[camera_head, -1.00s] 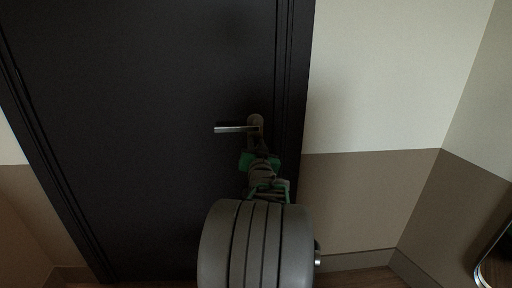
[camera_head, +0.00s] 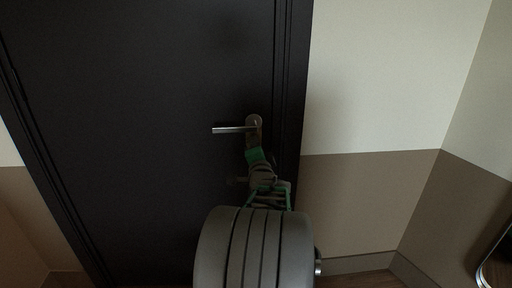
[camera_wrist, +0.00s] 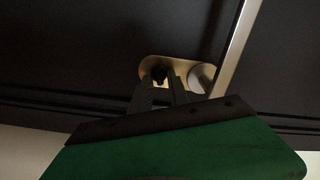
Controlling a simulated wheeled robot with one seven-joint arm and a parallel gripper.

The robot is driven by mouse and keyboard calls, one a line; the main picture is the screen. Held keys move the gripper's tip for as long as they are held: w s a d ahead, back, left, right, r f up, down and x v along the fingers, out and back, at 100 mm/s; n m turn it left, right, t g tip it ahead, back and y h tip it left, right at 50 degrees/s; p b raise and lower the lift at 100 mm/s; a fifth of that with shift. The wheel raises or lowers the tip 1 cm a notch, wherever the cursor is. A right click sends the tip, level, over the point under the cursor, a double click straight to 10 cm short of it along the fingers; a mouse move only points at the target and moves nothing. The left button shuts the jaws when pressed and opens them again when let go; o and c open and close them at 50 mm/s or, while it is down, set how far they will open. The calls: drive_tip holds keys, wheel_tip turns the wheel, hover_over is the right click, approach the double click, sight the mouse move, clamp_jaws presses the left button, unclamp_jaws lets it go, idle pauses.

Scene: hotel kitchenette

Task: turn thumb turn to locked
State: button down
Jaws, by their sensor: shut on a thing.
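The thumb turn (camera_wrist: 159,72) shows in the wrist view as a small dark knob on a brass-coloured plate (camera_wrist: 150,62). My gripper (camera_wrist: 161,83) is shut on it, with one dark fingertip on each side. The thumb turn is hidden there behind my gripper. How far the knob is turned is hard to tell in the dim light.
The lever handle (camera_head: 230,129) points left from the plate's upper part, close beside my fingers in the wrist view (camera_wrist: 232,50). The dark door (camera_head: 130,110) looks closed in its frame. A cream and brown wall (camera_head: 370,190) stands to the right.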

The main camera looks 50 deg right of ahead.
drive_tip(key=shift+f+m, duration=0.1)
drive_tip(key=shift+m, duration=1.9)
drive_tip(key=c, duration=1.3)
unclamp_jaws()
drive_tip(key=p+v, duration=0.1)
drive_tip(key=v, duration=0.7)
drive_tip(key=shift+p, duration=0.35)
